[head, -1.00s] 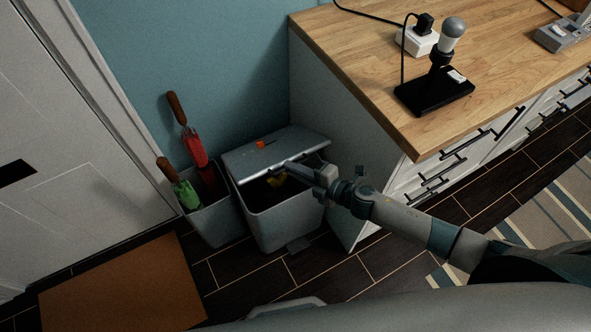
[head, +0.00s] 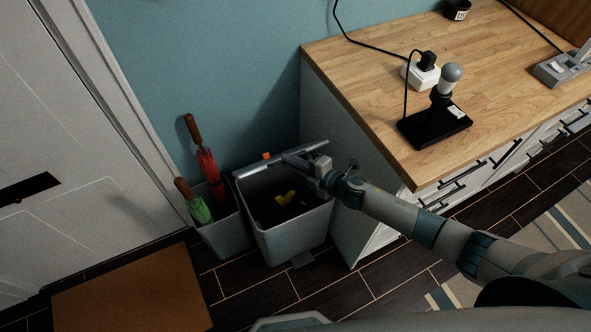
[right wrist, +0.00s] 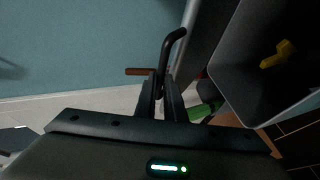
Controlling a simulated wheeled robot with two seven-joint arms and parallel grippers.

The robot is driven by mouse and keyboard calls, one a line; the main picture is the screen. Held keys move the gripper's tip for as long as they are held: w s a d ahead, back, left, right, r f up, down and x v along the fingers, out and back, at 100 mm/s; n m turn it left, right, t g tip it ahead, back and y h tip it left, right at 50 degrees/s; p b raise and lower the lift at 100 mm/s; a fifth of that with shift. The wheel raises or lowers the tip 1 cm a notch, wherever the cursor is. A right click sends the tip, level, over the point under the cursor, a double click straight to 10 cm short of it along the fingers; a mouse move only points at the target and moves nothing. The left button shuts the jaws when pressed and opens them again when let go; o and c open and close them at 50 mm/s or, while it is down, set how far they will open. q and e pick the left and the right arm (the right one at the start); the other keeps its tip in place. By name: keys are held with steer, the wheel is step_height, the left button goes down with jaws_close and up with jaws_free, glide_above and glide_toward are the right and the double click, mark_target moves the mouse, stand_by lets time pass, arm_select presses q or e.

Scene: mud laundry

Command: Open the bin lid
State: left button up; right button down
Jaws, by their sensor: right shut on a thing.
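The grey bin (head: 298,236) stands on the floor between the umbrella stand and the counter. Its lid (head: 256,166) is raised and shows nearly edge-on along the back of the bin. The bin's mouth is open, with a yellow thing (head: 286,198) on dark contents inside. My right gripper (head: 298,160) is at the raised lid, above the bin's right back part. In the right wrist view its fingers (right wrist: 166,92) are shut on a dark bent bar (right wrist: 172,48), which looks like the lid's handle. The yellow thing also shows there (right wrist: 276,56). My left gripper is not in view.
An umbrella stand (head: 226,238) with a red umbrella (head: 206,165) and a green one (head: 198,208) touches or nearly touches the bin's left side. The wooden counter (head: 370,100) is close on the right. A blue wall (head: 200,60) is behind. A brown mat (head: 130,295) lies in front.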

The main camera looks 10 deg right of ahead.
steer(key=w+a+r+p, duration=0.2)
steer(key=w+r, duration=0.2)
steer(key=w, duration=0.2)
steer(key=shift+w+r, duration=0.2)
steer(key=shift+w, duration=0.15)
steer(key=c, duration=1.8)
jaws_free()
steer(key=shift+s, duration=0.1)
steer(key=shift+c, duration=0.2)
steer(key=shift+s, duration=0.15)
steer(key=shift+s+d+r+p, duration=0.1)
steer(key=shift+s+d+p, duration=0.25)
steer(key=shift+s+d, duration=0.05)
steer(key=p+v, duration=0.3)
steer(key=v, duration=0.3)
steer(key=shift+s, duration=0.2)
